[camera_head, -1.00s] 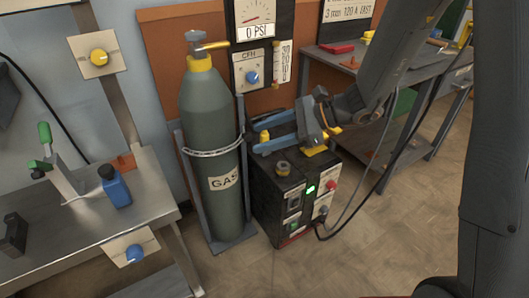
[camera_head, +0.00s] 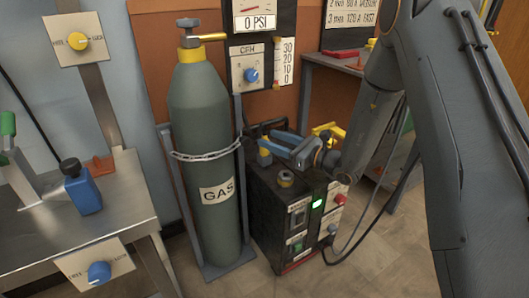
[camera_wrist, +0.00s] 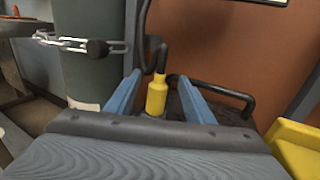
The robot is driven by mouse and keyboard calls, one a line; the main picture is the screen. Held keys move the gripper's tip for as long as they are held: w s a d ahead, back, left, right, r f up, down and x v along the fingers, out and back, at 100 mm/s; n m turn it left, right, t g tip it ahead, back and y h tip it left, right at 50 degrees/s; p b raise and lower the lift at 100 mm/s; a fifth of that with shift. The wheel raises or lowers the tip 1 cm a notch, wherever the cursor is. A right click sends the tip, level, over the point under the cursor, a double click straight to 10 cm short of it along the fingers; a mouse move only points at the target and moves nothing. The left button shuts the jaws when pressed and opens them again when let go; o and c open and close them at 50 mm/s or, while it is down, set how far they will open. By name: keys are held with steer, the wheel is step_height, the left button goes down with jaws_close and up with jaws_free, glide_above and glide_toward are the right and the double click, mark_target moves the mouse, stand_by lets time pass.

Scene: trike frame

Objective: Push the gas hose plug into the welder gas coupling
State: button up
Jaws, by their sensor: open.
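The gas hose plug (camera_wrist: 156,96) is yellow, with a dark hose at its top. It stands upright between my gripper's two blue fingers (camera_wrist: 157,78) in the wrist view, and a gap shows on each side. In the head view the plug (camera_head: 264,158) is partly hidden by the open gripper (camera_head: 270,147), above the rear of the welder top. The welder (camera_head: 272,212) is a dark box with a lit green light. A short brass fitting (camera_head: 286,179), which looks like the gas coupling, stands on its top, nearer the front and apart from the plug.
A grey gas cylinder (camera_head: 205,150), chained in its stand, is close to the welder's left. A gauge panel (camera_head: 258,60) is behind. A steel bench (camera_head: 125,205) with a blue bottle (camera_head: 82,190) is at left. Cables run down the welder's right.

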steer(key=shift+w+a+f+b, duration=0.3)
steer(key=shift+w+a+f, duration=0.15)
steer(key=shift+a+f, duration=0.2)
steer(key=shift+b+x, duration=0.85)
steer(key=shift+x, duration=2.15)
steer(key=shift+r, duration=0.15)
steer(key=c, duration=1.2)
steer(key=shift+o, duration=0.2)
steer(key=shift+r, duration=0.1)
steer(key=s+d+r+p, duration=0.1)
steer(key=s+d+p, duration=0.2)
steer(key=s+d, duration=0.2)
steer(key=s+d+r+p, duration=0.2)
steer(key=s+d, duration=0.3)
steer(key=s, duration=0.5)
steer(key=shift+p, duration=0.7)
steer(key=shift+r, duration=0.15)
steer(key=shift+r, duration=0.1)
